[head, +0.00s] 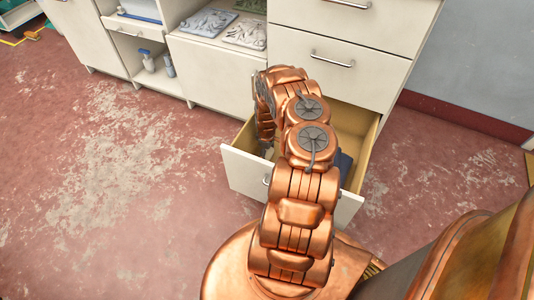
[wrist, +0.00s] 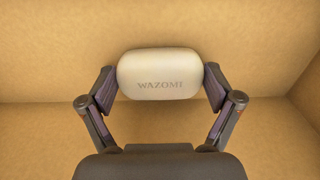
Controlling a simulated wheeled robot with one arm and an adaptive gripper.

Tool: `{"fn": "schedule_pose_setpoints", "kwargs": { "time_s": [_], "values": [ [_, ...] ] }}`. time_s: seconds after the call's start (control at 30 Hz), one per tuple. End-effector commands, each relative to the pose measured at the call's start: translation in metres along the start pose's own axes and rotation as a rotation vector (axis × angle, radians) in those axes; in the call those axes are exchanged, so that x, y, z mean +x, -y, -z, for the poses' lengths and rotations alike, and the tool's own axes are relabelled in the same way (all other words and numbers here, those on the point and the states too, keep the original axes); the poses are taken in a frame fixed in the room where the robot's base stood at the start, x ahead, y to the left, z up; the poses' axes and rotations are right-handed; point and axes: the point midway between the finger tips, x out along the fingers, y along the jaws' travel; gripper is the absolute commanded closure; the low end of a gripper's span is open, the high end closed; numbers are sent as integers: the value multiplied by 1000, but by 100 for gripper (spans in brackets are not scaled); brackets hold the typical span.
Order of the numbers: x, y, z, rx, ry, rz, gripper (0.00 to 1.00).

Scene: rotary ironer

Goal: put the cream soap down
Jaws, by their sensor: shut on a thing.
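The cream soap (wrist: 160,66) is a rounded, pale bar with "WAZOMI" printed on it. In the wrist view it sits between the two fingers of my gripper (wrist: 160,80), which is shut on it at its left and right ends. Tan inner surfaces of a drawer (wrist: 40,130) surround it. I cannot tell whether the soap touches the drawer floor.
A dark blue thing (head: 343,166) lies at the drawer's right side. Above, a closed drawer (head: 340,60) belongs to the same white cabinet. An open shelf at the left holds carved grey panels (head: 245,33) and small bottles (head: 169,66). The red floor at left is clear.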

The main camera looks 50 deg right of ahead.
Motion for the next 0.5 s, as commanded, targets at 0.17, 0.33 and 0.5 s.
{"fn": "schedule_pose_setpoints", "kwargs": {
  "time_s": [0.17,0.33,0.5],
  "values": [
    [1,0,0,0,0,0,53],
    [2,0,0,0,0,0,3],
    [2,0,0,0,0,0,0]
  ]
}}
